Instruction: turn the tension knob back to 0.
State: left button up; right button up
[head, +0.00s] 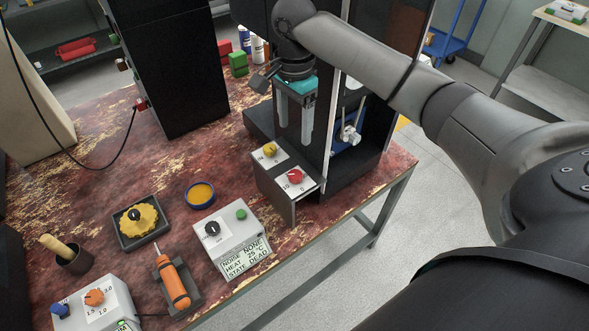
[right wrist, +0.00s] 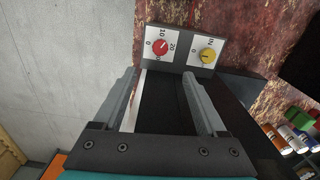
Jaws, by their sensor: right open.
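A red knob (head: 295,176) sits on a white dial plate on the sloped top of a grey control box (head: 270,190) at the machine's foot. In the right wrist view the red knob (right wrist: 160,47) has a scale with 0, 10 and 20 legible; its pointer setting is too small to read surely. A yellow knob (head: 270,150) sits beside it; it also shows in the right wrist view (right wrist: 207,56). I cannot read which is labelled tension. My right gripper (head: 294,135) is open and empty, pointing down above and behind the box, apart from both knobs. My left gripper is out of view.
A tall black machine panel (head: 338,100) stands right of the gripper.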

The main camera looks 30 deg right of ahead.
aim_at(295, 175)
notch_tip(295, 175, down, 15)
jog(key=b, duration=0.2)
jog(key=shift+b, duration=0.4)
grip_shut()
dwell(0.4)
